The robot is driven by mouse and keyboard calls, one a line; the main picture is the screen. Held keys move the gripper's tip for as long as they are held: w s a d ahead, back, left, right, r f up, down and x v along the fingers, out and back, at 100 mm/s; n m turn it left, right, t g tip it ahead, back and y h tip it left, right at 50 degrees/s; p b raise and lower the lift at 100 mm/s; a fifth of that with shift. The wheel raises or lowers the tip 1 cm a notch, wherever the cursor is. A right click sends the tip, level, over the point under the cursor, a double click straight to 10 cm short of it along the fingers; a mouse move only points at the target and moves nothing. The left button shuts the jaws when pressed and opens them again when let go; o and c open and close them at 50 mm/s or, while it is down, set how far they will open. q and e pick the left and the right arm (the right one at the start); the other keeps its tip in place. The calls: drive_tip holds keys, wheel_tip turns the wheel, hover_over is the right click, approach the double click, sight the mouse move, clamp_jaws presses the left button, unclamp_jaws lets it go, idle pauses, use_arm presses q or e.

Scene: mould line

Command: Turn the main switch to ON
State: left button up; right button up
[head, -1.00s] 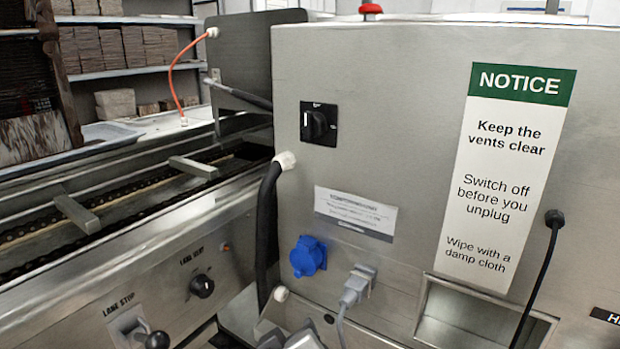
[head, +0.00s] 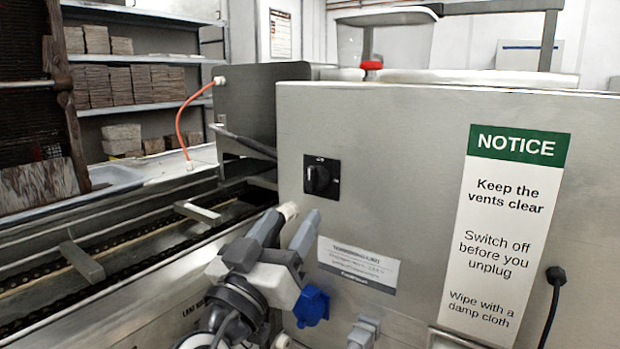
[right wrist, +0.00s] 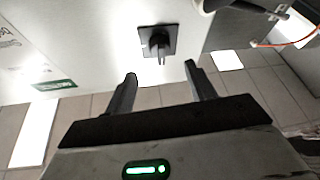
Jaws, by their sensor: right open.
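The main switch (head: 317,179) is a black rotary knob on a square black plate, on the steel cabinet's front face. Its position marks are too small to read. My right gripper (head: 288,226) is open and empty, below and a little left of the switch in the head view, apart from it. In the right wrist view the switch (right wrist: 158,43) lies beyond the gap between the two open fingers (right wrist: 160,72), with nothing between the jaws. My left gripper is not in view.
A blue socket (head: 312,306) and a grey plug (head: 364,331) sit low on the cabinet (head: 400,150). A conveyor (head: 120,255) runs at left. The panel around the switch is clear.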

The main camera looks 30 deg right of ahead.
sight(311, 188)
drive_tip(key=p+x, duration=0.2)
drive_tip(key=x, duration=0.6)
drive_tip(key=shift+w+d, duration=0.1)
drive_tip(key=c, duration=1)
